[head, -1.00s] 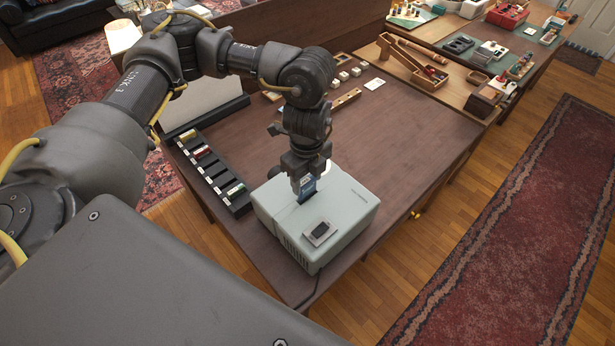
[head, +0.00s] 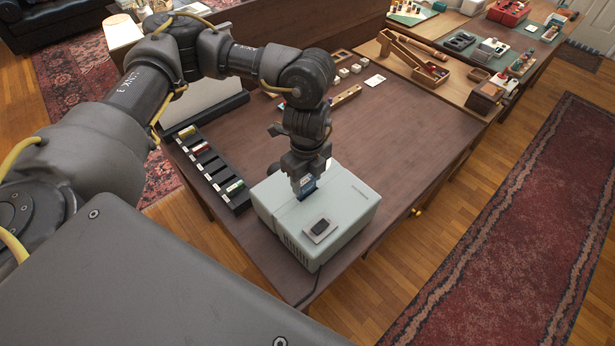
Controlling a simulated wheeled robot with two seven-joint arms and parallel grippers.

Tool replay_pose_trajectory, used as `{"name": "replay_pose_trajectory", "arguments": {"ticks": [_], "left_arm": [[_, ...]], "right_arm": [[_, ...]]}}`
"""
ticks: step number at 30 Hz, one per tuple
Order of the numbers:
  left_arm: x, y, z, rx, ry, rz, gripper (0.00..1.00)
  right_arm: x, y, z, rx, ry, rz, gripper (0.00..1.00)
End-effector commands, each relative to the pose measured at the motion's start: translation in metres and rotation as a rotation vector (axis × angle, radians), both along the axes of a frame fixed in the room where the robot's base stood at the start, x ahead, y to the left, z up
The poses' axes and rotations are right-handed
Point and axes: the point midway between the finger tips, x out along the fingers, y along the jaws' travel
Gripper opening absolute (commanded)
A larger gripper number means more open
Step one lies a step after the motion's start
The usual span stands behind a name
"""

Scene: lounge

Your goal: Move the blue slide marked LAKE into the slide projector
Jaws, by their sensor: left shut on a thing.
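The slide projector (head: 345,207) is a pale grey-green box near the front edge of the brown table. My left gripper (head: 306,185) points down over its top and is shut on the blue slide (head: 308,187). The slide is upright at the slot in the projector's top. Its lower edge is at or in the slot; how deep I cannot tell. The LAKE marking cannot be read from here. My right gripper is not in view.
A black slide rack (head: 214,170) with several coloured slides stands left of the projector. A white card (head: 375,80) and small blocks lie at the table's back. The table's right side (head: 420,140) is clear. A side table holds a wooden ramp (head: 412,65).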

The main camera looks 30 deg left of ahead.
Motion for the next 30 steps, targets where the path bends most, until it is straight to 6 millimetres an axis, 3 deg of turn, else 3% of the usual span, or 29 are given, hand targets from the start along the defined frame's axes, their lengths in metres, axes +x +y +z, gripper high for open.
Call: {"name": "replay_pose_trajectory", "arguments": {"ticks": [30], "left_arm": [[0.000,0.000,-0.021,0.000,0.000,0.000,0.27]], "right_arm": [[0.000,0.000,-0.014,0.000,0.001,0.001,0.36]]}}
